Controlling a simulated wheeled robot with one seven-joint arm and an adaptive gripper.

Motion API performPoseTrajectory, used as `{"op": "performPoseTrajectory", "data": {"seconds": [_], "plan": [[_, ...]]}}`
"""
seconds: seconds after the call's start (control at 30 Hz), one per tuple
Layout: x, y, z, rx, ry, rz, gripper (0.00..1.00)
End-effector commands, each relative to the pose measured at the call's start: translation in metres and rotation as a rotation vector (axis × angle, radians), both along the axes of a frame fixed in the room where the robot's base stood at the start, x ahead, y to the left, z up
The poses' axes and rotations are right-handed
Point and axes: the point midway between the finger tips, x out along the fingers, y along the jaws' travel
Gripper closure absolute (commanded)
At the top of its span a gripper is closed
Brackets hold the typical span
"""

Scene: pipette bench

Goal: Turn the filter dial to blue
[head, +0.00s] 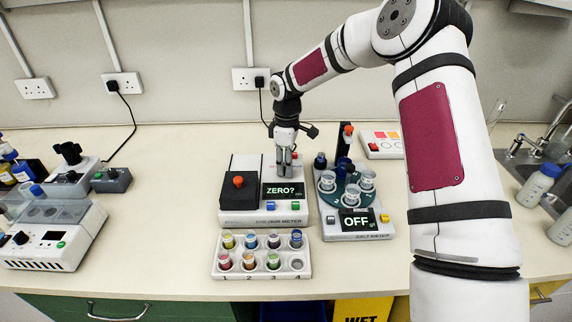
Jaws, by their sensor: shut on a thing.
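The colour meter (236,218) stands on the bench at the middle, with a black lid with an orange knob (239,181) at its left. Its display (284,190) reads "ZERO?". My gripper (284,172) points down at the rear right part of the meter, just behind the display. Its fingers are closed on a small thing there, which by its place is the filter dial. The fingers hide the dial, and I cannot tell which colour it points to.
A rack (262,276) of several coloured vials stands in front of the meter. Close on the right is a salt meter (360,236) reading "OFF", with small cups and a black post (345,145). A swatch box (383,146) is behind it.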

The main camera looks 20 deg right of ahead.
Motion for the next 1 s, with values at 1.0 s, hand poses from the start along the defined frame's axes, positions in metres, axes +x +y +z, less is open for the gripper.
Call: {"op": "performPoseTrajectory", "data": {"seconds": [1.0], "plan": [[-0.0005,0.0006,-0.0005,-0.002,-0.001,-0.889,1.00]]}}
